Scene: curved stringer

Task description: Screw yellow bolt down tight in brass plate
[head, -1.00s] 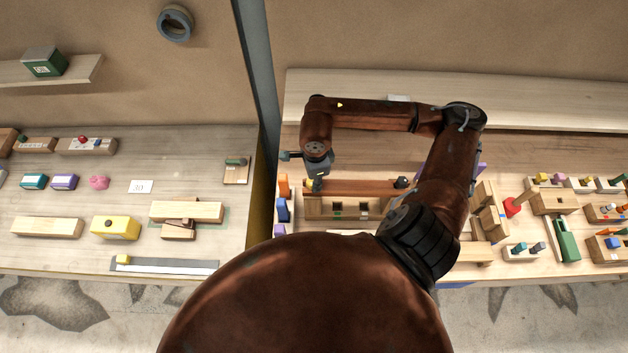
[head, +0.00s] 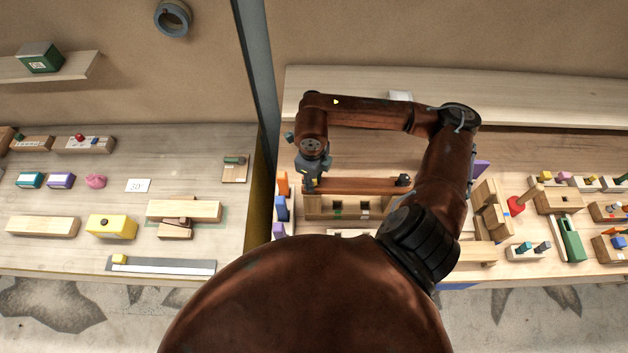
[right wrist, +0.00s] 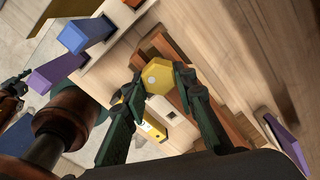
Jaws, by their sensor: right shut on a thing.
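The yellow bolt (right wrist: 157,76) shows its six-sided head in the right wrist view, between the two dark green fingertips of my right gripper (right wrist: 158,78), which is shut on it. In the head view my right gripper (head: 308,184) is at the left end of the reddish-brown curved stringer (head: 358,186). A yellow strip (right wrist: 151,126), perhaps the brass plate, shows just below the bolt head, partly behind a finger. The bolt's shank and its seat are hidden, so I cannot tell how deep it sits.
A wooden block with square slots (head: 350,207) lies in front of the stringer. Orange (head: 283,184), blue (head: 282,208) and purple (head: 279,230) blocks stand close to its left. A grey post (head: 258,75) separates this bench from the left one. Several block fixtures crowd the right side.

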